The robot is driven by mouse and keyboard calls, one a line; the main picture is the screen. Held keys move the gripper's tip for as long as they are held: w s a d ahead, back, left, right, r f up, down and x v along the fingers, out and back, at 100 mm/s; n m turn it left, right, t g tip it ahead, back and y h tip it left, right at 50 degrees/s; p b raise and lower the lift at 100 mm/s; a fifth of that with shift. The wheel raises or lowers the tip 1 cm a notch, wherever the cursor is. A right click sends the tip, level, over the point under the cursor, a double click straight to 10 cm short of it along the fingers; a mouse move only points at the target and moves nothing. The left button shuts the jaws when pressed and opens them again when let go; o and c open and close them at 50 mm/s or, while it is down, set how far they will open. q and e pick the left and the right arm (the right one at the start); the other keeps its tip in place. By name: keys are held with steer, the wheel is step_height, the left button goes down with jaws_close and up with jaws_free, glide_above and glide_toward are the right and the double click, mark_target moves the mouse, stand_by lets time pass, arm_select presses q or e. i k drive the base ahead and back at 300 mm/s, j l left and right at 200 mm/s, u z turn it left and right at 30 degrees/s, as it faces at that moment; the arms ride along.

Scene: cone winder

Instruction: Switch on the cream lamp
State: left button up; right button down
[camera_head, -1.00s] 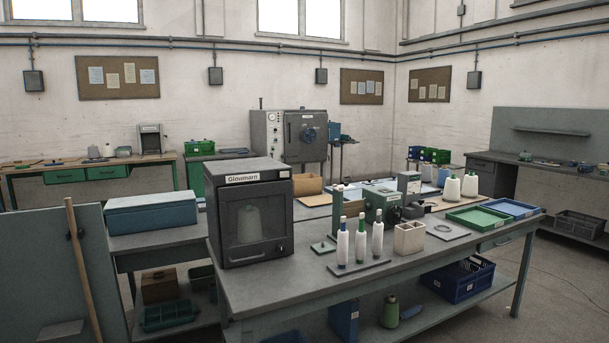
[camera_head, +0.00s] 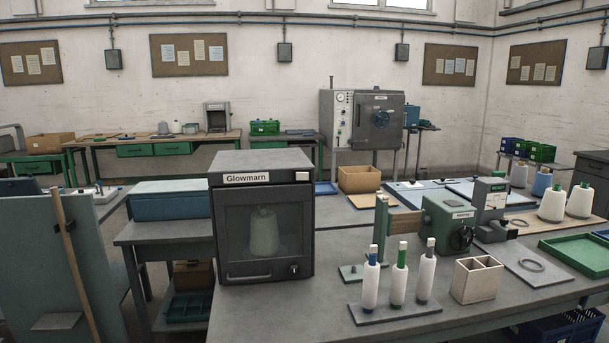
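I cannot make out a cream lamp in this view. A dark cabinet labelled "Glowmarn" (camera_head: 223,240) stands on the near grey workbench. Its glazed door is shut, with a pale cone (camera_head: 264,232) dimly visible behind it. A small knob (camera_head: 294,269) sits at the lower right of its front. Neither of my grippers is in view.
Right of the cabinet stand several white bobbins (camera_head: 398,284), a cream divided box (camera_head: 476,281), a green machine (camera_head: 448,222) and a green tray (camera_head: 575,247). A blue case (camera_head: 170,203) and a leaning wooden pole (camera_head: 76,265) are at left.

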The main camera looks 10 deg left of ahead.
mark_target(299, 176)
steer(key=i+j+u, duration=0.1)
steer(key=i+j, duration=0.5)
steer(key=i, duration=0.35)
steer(key=j+u, duration=0.05)
